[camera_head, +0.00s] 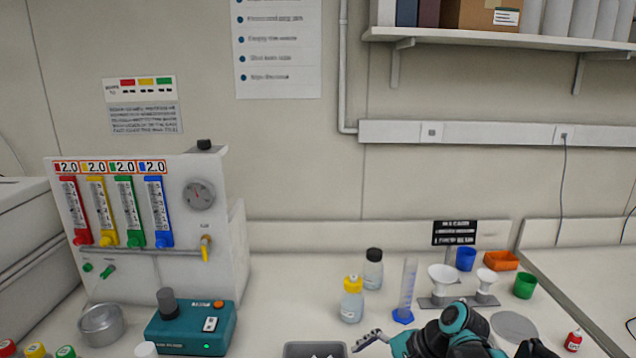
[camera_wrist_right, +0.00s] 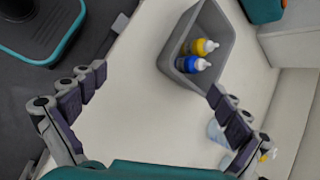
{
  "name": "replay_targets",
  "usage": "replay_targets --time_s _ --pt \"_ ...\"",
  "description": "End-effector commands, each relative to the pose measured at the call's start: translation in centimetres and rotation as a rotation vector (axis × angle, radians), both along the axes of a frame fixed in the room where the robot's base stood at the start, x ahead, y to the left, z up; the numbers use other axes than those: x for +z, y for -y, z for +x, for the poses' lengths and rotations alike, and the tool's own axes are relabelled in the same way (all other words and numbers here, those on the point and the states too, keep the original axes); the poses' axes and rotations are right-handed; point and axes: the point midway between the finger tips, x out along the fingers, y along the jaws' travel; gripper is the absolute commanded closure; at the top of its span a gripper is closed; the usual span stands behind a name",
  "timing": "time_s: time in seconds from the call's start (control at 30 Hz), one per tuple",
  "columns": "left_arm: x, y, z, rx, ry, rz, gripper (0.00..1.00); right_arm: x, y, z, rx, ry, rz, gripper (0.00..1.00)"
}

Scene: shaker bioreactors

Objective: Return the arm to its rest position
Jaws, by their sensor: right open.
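My right arm (camera_head: 452,332) comes in at the bottom of the head view, over the front of the bench. Its gripper (camera_head: 366,340) points left, near the grey bin (camera_head: 300,349). In the right wrist view the right gripper (camera_wrist_right: 157,84) has its fingers spread wide with nothing between them. Below it the grey bin (camera_wrist_right: 172,62) holds a yellow-capped bottle (camera_wrist_right: 204,47) and a blue-capped bottle (camera_wrist_right: 192,64). The gripper is apart from both bottles. My left gripper is in neither view.
A teal device (camera_head: 190,330) and a gauge panel (camera_head: 150,220) stand on the left. A yellow-capped bottle (camera_head: 352,303), a dark-capped bottle (camera_head: 373,272), a measuring cylinder (camera_head: 407,290) and funnels (camera_head: 443,278) stand close behind the arm. A small red bottle (camera_head: 573,340) is at the right.

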Motion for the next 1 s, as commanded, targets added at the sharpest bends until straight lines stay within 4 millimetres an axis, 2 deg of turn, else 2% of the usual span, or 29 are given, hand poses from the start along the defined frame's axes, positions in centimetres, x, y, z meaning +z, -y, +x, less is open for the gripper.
replay_targets --time_s 0.03,0.2,0.43,0.6,0.7,1.0 --pt "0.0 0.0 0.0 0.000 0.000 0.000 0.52 0.0 0.1 -1.8 0.050 0.070 -0.077 0.00" --pt "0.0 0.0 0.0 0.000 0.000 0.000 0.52 -0.6 2.0 -6.4 0.263 0.312 -0.368 0.00" --pt "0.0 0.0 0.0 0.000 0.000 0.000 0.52 -1.9 5.2 -11.2 0.596 0.577 -0.756 0.00" --pt "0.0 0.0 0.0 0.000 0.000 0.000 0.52 -2.5 6.7 -12.8 0.767 0.680 -0.936 0.00" --pt "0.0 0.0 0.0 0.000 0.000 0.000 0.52 -2.6 7.1 -13.1 0.813 0.704 -0.984 0.00" --pt "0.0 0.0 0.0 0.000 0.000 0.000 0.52 -2.6 7.1 -13.2 0.820 0.707 -0.990 0.00"
